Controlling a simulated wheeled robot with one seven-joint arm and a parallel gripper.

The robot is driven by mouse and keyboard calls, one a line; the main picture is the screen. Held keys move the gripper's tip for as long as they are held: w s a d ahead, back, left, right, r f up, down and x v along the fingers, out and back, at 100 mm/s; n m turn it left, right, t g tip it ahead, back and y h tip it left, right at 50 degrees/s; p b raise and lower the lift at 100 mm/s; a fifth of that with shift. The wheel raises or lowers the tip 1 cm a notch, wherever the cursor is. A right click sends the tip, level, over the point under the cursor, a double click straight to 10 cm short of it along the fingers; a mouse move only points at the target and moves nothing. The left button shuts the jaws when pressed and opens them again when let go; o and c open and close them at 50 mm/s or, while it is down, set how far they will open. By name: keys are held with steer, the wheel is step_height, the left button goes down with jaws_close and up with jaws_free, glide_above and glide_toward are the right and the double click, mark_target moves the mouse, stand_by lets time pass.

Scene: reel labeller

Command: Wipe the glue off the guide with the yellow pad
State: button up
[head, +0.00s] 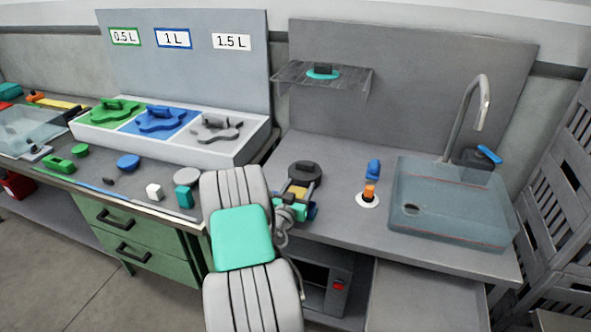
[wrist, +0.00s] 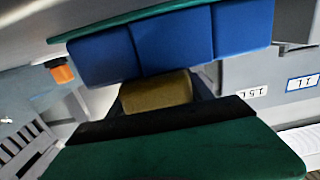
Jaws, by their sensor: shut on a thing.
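My gripper (head: 299,198) is over the middle worktop, just beyond the end of my arm. It is shut on the yellow pad (head: 296,191). In the wrist view the pad (wrist: 156,91) shows as a dull yellow-brown block between the blue and dark parts of my gripper (wrist: 158,92). A dark round-topped thing (head: 305,170) stands right behind the gripper in the head view; I cannot tell whether the pad touches it. I cannot make out the guide or any glue on it; my arm and gripper hide part of this spot.
Right of the gripper stand an orange block on a white disc (head: 368,200) and a blue piece (head: 373,168). Farther right is a sink (head: 450,225) with a tall tap (head: 482,100). A wire shelf (head: 345,82) hangs above. At left is a tray with green, blue and grey sections (head: 190,153).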

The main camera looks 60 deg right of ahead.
steer(key=r, duration=0.1)
steer(key=r+p, duration=0.1)
steer(key=r, duration=0.2)
steer(key=shift+s, duration=0.25)
steer(key=shift+w+r+p, duration=0.1)
steer(key=shift+r+p, duration=1.25)
steer(key=shift+r, duration=0.7)
